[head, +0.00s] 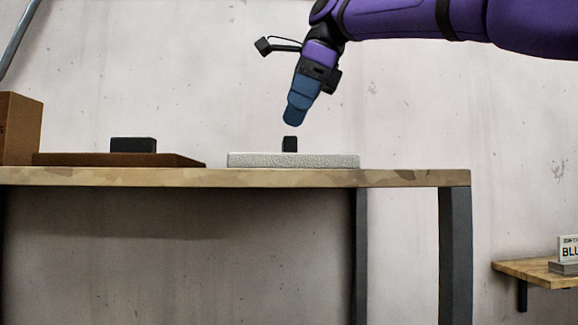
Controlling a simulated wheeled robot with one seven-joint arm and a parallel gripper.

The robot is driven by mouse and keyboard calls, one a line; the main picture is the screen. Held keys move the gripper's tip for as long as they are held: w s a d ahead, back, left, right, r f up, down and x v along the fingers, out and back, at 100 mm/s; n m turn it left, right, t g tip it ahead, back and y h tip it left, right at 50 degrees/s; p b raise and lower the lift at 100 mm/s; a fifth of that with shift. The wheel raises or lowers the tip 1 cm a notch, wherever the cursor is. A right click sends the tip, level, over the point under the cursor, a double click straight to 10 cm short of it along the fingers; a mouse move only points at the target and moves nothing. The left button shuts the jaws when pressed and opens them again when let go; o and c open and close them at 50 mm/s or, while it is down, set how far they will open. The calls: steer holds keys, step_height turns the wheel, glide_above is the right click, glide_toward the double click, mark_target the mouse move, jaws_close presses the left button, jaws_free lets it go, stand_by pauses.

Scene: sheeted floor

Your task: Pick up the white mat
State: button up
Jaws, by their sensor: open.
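The white mat (293,161) is a thick, rough-textured slab lying flat on the wooden table (415,178), towards its right part. A small black block (290,144) shows just above the mat's top edge; from this low angle I cannot tell whether it stands on the mat or behind it. My gripper (293,116) hangs above the mat and block, tilted slightly, with a gap between its tips and the block. It is open and holds nothing that I can see. The view is nearly edge-on, so the mat's top surface is hidden.
Left of the white mat lies a brown mat (70,160) with a wider black block (133,145) at it. A brown box (19,128) stands at the far left. The table is bare to the right of the white mat. A low wooden shelf (520,268) holds a sign (568,249).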

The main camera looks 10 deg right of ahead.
mark_target(289, 140)
steer(key=shift+d+x, duration=0.2)
steer(key=shift+x, duration=1.3)
steer(key=shift+d+x, duration=0.25)
steer(key=shift+x, duration=1.25)
steer(key=shift+f, duration=0.2)
steer(key=shift+c, duration=0.5)
steer(key=c, duration=0.9)
steer(key=shift+r, duration=0.15)
